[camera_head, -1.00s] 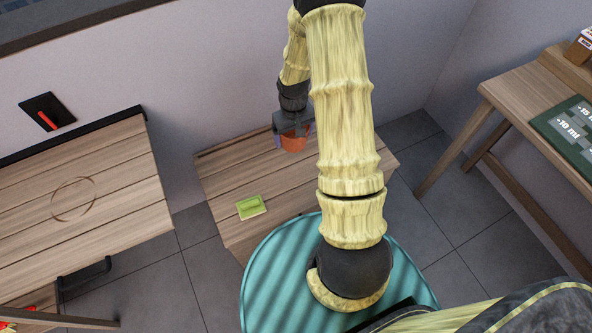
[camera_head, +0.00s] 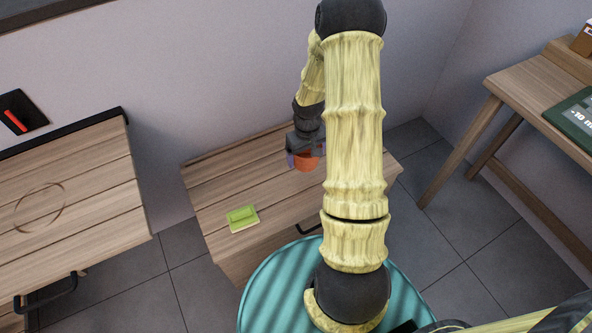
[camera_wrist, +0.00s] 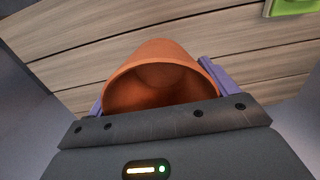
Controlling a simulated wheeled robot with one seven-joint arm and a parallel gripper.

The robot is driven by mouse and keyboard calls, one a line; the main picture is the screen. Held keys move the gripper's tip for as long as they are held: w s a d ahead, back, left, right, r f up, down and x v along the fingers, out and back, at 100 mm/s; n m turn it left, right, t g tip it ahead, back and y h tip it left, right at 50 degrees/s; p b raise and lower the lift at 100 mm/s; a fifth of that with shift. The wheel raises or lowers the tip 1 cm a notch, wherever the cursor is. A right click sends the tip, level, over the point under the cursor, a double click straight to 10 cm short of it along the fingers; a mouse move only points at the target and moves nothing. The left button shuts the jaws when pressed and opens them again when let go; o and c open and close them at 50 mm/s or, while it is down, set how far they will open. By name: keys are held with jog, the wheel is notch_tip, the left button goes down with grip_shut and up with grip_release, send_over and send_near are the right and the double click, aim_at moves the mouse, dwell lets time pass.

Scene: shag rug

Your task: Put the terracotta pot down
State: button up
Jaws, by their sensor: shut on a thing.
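The terracotta pot (camera_head: 307,162) is an orange-brown pot at my gripper (camera_head: 305,158), over the low wooden cabinet (camera_head: 222,183). In the wrist view the pot (camera_wrist: 160,75) lies between the two purple fingers of my gripper (camera_wrist: 155,90), its open mouth toward the camera. The gripper is shut on it. The pot's base is hidden in the wrist view, and I cannot tell whether it touches the cabinet top.
A green sponge-like block (camera_head: 242,218) lies on the cabinet's front left. A wooden table (camera_head: 80,195) with a ring mark stands at left. Another wooden table (camera_head: 515,90) with a green mat (camera_head: 575,115) stands at right. The cabinet top around the pot is largely clear.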

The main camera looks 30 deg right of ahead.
notch_tip(320, 180, down, 6)
jog(key=shift+r+b, duration=0.2)
jog(key=shift+b, duration=0.55)
jog(key=shift+f, duration=0.1)
jog(key=shift+f+b, duration=0.55)
jog(key=shift+f, duration=1.2)
jog(key=shift+f, duration=0.15)
jog(key=o, duration=0.9)
jog(key=shift+o, duration=0.2)
notch_tip(320, 180, up, 12)
jog(key=p, duration=0.3)
jog(key=shift+p, duration=0.35)
jog(key=shift+r, duration=0.2)
